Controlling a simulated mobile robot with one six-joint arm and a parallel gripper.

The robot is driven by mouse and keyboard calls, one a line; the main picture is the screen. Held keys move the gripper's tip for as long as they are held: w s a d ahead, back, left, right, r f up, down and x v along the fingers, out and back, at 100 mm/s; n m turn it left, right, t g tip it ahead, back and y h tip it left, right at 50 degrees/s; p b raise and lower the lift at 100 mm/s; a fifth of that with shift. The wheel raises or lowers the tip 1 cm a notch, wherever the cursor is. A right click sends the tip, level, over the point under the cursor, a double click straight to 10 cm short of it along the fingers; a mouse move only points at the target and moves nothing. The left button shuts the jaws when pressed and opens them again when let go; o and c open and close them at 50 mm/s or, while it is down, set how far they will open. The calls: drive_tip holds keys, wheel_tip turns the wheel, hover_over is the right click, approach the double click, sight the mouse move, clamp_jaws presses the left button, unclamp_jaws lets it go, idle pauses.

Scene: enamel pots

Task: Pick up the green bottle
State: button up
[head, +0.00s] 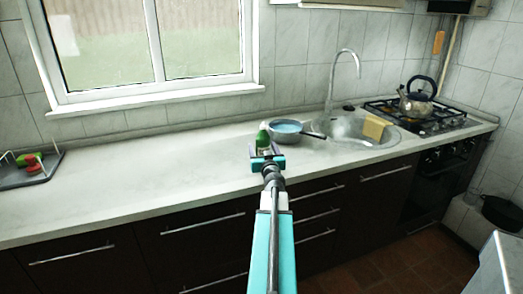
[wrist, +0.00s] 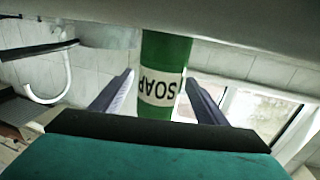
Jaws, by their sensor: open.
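The green bottle (head: 263,138) stands on the pale countertop, just left of the pan, and my gripper partly hides it in the head view. In the wrist view, which is upside down, the green bottle (wrist: 168,55) has a white label reading SOAP. My gripper (head: 267,154) is open, low over the counter in front of the bottle. In the wrist view my gripper (wrist: 160,78) has one finger on each side of the bottle, with a visible gap on both sides. I cannot tell exactly how deep the bottle sits between the fingers.
A pan (head: 286,130) with a blue interior stands close on the bottle's right, its handle toward the sink (head: 357,131). A yellow cloth (head: 374,128) lies on the sink. A kettle (head: 416,103) sits on the stove. A dish rack (head: 27,170) is far left; the counter between is clear.

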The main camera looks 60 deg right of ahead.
drive_tip(key=c, duration=1.4)
drive_tip(key=shift+o, duration=0.2)
drive_tip(key=shift+r, duration=0.15)
